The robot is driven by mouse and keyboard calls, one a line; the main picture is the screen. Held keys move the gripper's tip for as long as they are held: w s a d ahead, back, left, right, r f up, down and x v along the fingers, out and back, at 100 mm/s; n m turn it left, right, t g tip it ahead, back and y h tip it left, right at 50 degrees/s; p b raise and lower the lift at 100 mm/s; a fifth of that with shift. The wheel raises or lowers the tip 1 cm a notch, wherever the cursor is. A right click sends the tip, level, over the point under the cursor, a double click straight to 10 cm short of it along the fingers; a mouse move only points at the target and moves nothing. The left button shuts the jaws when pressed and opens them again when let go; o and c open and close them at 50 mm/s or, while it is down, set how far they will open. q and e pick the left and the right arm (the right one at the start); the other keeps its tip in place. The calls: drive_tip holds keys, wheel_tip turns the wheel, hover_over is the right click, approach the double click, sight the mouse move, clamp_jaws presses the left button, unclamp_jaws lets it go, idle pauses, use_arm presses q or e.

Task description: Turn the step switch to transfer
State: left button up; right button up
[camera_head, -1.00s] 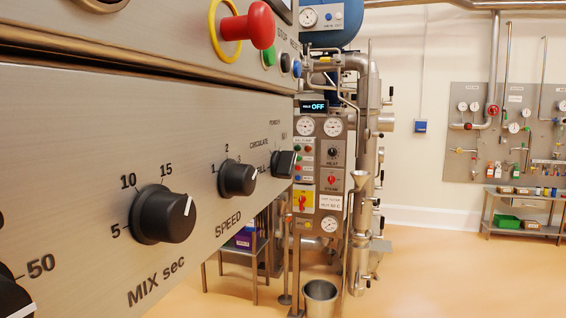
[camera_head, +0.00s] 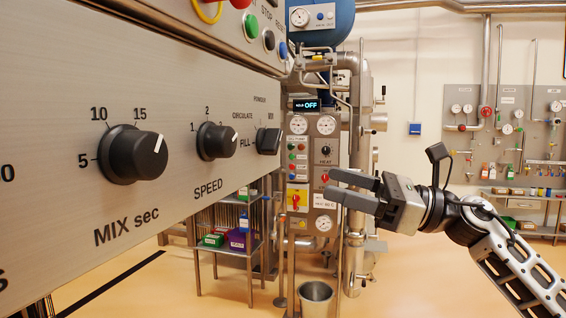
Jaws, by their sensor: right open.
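A black rotary knob (camera_head: 268,141) sits at the far right end of the steel panel. The labels CIRCULATE, FILL, POWDER and what looks like MIX are around it; I cannot read a TRANSFER label. It shows at a steep angle, so its pointer is hard to read. My right gripper (camera_head: 328,183) comes in from the right with its two fingers pointing left. It is open and empty, apart from the knob, to its right and lower in the picture. My left gripper is not in view.
The SPEED knob (camera_head: 216,141) and the MIX sec knob (camera_head: 134,154) are on the same panel (camera_head: 60,130), to the left. A green button (camera_head: 250,26) is on the upper box. A piping column with a control box (camera_head: 325,153) stands behind my gripper. A metal bucket (camera_head: 316,298) is on the floor.

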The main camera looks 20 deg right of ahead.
drive_tip(key=s+d+r+n+h, duration=0.3)
drive_tip(key=d+r+n, duration=0.2)
drive_tip(key=r+n, duration=0.1)
drive_tip(key=p, duration=0.4)
approach(279, 142)
drive_tip(key=x, duration=0.8)
drive_tip(key=shift+w+a+r, duration=0.1)
drive_tip(key=shift+w+a, duration=0.4)
drive_tip(key=shift+a, duration=0.05)
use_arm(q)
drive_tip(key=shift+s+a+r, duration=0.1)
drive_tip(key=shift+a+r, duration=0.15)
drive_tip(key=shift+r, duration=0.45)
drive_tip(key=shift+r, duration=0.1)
use_arm(e)
drive_tip(key=c, duration=1)
